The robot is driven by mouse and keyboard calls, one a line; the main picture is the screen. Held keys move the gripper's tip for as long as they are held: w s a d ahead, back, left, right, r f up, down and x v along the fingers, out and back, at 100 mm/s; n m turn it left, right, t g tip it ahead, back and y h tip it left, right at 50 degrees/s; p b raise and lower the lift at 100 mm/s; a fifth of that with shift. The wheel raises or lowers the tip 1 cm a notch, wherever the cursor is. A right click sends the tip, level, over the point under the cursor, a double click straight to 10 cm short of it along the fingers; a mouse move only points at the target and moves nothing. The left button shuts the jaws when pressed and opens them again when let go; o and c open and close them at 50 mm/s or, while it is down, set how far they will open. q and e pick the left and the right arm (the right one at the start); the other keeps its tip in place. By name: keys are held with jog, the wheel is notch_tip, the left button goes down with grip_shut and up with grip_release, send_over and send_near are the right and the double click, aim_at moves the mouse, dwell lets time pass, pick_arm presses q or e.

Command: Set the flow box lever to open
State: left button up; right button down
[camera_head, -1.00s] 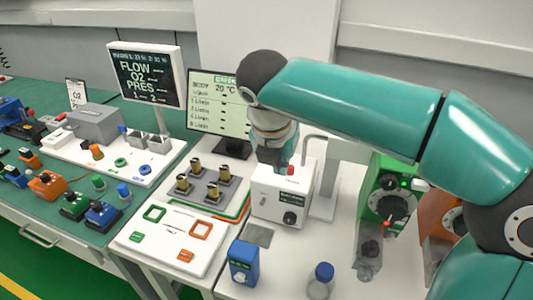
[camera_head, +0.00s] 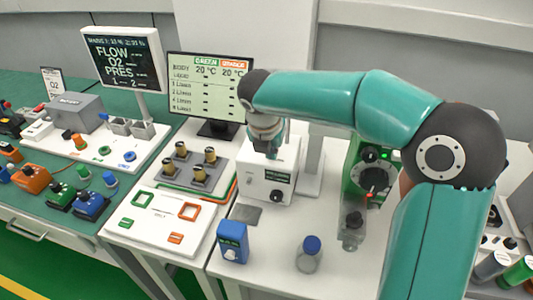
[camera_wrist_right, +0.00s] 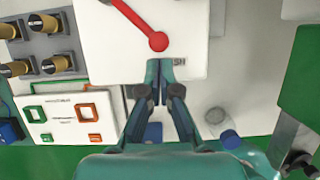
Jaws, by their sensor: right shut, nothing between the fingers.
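The flow box is a white box (camera_head: 262,184) with a dark label and a black knob on its front, standing on the white bench. In the right wrist view, its white top (camera_wrist_right: 185,20) carries a red lever (camera_wrist_right: 140,25), with a round red end near the gripper and the arm slanting up-left. Partly hidden letters, "SH", sit beside the fingertips. My right gripper (camera_head: 271,154) is over the box in the head view, hiding the lever there. In the right wrist view the gripper (camera_wrist_right: 160,66) is shut and empty, just below the lever's round end. My left gripper is not visible.
A monitor (camera_head: 211,92) stands behind left of the box. A green device (camera_head: 362,170) with a dial stands to the right. A blue box (camera_head: 232,243) and a blue-capped jar (camera_head: 309,256) stand in front. A plate of brass-topped knobs (camera_head: 190,167) lies left.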

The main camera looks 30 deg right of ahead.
jog(key=shift+w+d, duration=0.15)
jog(key=shift+s+d+r+p, duration=0.15)
jog(key=shift+d+p, duration=0.25)
jog(key=shift+s+d+r+p, duration=0.1)
jog(key=shift+d+p, duration=0.25)
jog(key=shift+p, duration=0.05)
jog(key=shift+s+d, duration=0.1)
jog(key=shift+d, duration=0.25)
jog(key=shift+d+f, duration=0.1)
jog(key=shift+f, duration=0.1)
jog(key=shift+a, duration=0.2)
